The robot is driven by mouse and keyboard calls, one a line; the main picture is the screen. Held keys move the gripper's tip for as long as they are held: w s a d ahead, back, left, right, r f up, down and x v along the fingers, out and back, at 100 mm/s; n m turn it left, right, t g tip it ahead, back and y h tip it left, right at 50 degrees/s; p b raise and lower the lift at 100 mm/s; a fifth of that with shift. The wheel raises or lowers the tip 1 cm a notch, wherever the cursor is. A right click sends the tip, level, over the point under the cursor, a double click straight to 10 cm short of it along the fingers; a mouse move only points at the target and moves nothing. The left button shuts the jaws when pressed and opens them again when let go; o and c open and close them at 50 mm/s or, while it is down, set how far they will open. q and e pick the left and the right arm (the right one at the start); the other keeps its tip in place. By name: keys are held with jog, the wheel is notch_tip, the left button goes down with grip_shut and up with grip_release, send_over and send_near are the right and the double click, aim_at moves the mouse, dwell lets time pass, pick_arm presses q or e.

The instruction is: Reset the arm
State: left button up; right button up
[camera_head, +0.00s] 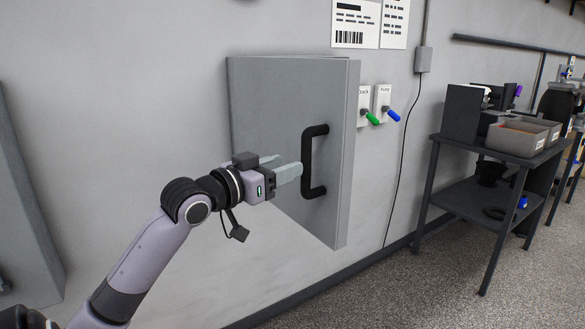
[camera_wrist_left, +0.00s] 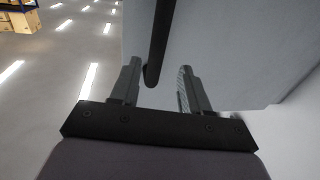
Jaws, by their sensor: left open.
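My left gripper (camera_head: 284,170) is at the black handle (camera_head: 313,160) of a grey wall cabinet door (camera_head: 270,110). In the left wrist view the left gripper (camera_wrist_left: 158,85) is open, with its two fingers apart. The lower end of the handle (camera_wrist_left: 153,70) shows between the fingertips in that view, nearer the left finger; whether it touches is not clear. The door looks slightly ajar or thick-sided, and I cannot tell which. My right gripper is not in view.
A dark shelf table (camera_head: 480,150) holding a grey bin (camera_head: 517,138) stands further right. The floor (camera_head: 400,285) in front is clear.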

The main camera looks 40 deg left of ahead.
pick_arm(q)
jog(key=shift+s, duration=0.55)
jog(key=s+d+f+g, duration=0.1)
jog(key=d+f+g, duration=0.15)
jog(key=f, duration=1.05)
jog(key=s+d+f+g, duration=0.15)
jog(key=d+f, duration=0.25)
jog(key=f, duration=0.9)
jog(key=s+d+f+m+g+h, duration=0.1)
jog(key=s+d+f, duration=0.5)
jog(key=d+f, duration=0.2)
jog(key=s+d+f+m+g, duration=0.1)
jog(key=s+d+f+g, duration=0.1)
jog(key=s+d+f, duration=0.5)
notch_tip(320, 180, down, 3)
jog(key=shift+s+d+g+h, duration=0.3)
jog(key=shift+d+h, duration=0.1)
jog(key=shift+d, duration=0.5)
